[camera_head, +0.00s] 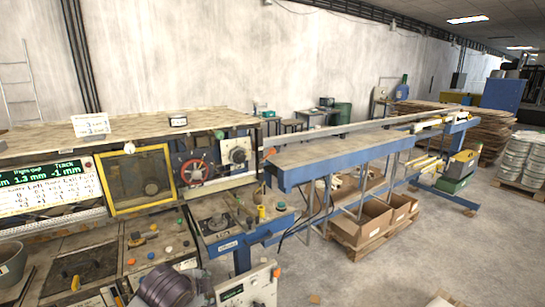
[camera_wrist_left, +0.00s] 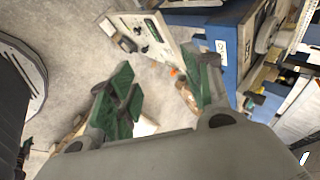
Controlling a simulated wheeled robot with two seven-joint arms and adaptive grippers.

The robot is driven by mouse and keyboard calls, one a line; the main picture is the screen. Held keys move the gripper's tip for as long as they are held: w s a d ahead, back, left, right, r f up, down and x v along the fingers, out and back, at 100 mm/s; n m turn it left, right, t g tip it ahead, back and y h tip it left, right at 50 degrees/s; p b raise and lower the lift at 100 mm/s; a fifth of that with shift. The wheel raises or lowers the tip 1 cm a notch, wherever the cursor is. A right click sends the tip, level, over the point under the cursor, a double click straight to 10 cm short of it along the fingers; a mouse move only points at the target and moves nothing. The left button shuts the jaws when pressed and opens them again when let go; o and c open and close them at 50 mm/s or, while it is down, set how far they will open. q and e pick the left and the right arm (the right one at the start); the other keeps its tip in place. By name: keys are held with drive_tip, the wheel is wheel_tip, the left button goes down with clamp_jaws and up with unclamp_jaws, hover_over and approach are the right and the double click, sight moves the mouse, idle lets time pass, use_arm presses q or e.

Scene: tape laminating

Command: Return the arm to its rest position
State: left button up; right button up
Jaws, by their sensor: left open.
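My left gripper (camera_wrist_left: 165,88) shows in the left wrist view with its green-padded fingers spread apart. No object is held between the fingers. Floor, a cream control panel (camera_wrist_left: 150,38) and a small brownish item (camera_wrist_left: 188,96) show behind the gap. I cannot tell what the brownish item is. I cannot make out either gripper in the head view. My right gripper shows in neither view.
In the head view, a control console (camera_head: 205,222) with knobs and a yellow-framed window (camera_head: 137,180) fills the left. A dark ribbed cylinder (camera_head: 166,286) is at the bottom. A blue-edged bench (camera_head: 340,152) stands above cardboard boxes (camera_head: 364,219).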

use_arm(q)
drive_tip(key=s+a+f+n+g, duration=0.1)
drive_tip(key=s+f+n+g, duration=0.1)
drive_tip(key=s+f+n, duration=0.65)
drive_tip(key=s+a+f+n+g, duration=0.2)
drive_tip(key=s+f+n, duration=0.3)
drive_tip(key=s, duration=0.6)
wheel_tip(320, 180, down, 34)
drive_tip(key=s+g+b, duration=0.1)
drive_tip(key=s+b, duration=0.1)
drive_tip(key=s, duration=0.1)
drive_tip(key=s+a+f+b, duration=0.1)
drive_tip(key=s+a+f, duration=0.1)
drive_tip(key=s+f, duration=0.9)
drive_tip(key=s+a+f+g+b, duration=0.1)
drive_tip(key=s+f, duration=1)
drive_tip(key=shift+a+f+m+g, duration=0.3)
drive_tip(key=shift+a+f+m, duration=0.05)
drive_tip(key=shift+a+f, duration=0.05)
drive_tip(key=shift+w, duration=0.1)
